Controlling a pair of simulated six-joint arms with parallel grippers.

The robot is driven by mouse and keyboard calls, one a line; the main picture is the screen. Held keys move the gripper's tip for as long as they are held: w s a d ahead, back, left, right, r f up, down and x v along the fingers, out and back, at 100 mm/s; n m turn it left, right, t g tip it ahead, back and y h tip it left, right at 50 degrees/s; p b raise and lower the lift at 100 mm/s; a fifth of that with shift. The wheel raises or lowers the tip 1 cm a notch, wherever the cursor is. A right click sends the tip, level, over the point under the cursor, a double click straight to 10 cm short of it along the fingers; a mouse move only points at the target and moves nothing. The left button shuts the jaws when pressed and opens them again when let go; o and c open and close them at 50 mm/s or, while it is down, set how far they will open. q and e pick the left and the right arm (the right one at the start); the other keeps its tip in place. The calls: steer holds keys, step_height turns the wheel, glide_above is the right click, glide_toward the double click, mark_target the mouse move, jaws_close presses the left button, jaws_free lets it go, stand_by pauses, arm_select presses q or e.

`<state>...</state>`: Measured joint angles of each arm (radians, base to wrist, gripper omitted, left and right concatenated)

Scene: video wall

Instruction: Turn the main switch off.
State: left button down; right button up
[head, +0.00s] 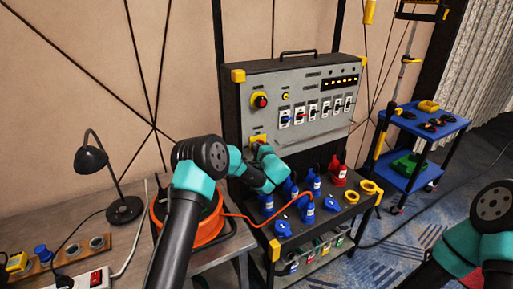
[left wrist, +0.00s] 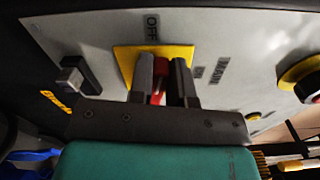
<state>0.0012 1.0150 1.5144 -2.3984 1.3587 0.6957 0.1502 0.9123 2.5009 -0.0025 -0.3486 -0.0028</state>
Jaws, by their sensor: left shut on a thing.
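The main switch is a red handle (left wrist: 158,86) on a yellow plate (left wrist: 125,58), set in the grey panel. The plate also shows in the head view (head: 257,138), low on the left of the panel, mostly behind my left gripper (head: 257,147). In the left wrist view my left gripper (left wrist: 162,82) has its two dark fingers on either side of the red handle, shut on it. An OFF label (left wrist: 152,28) and a MAIN label (left wrist: 219,70) are beside the plate. My right arm shows at the lower right of the head view; its gripper is out of view.
A red emergency button (head: 260,101) sits above the switch, with several breakers (head: 312,110) to the right. Blue connectors (head: 309,210) stand on the shelf below. An orange cable reel (head: 205,226) and a black lamp (head: 91,160) stand at left. A blue cart (head: 425,123) is at right.

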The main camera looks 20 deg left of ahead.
arm_select(q)
steer(key=shift+f+n, duration=0.3)
steer(key=shift+n, duration=0.9)
steer(key=c, duration=1.1)
jaws_free()
steer(key=shift+f, duration=0.1)
steer(key=shift+o, duration=0.2)
steer(key=v, duration=1.7)
steer(key=shift+s, duration=0.2)
steer(key=shift+d, duration=0.1)
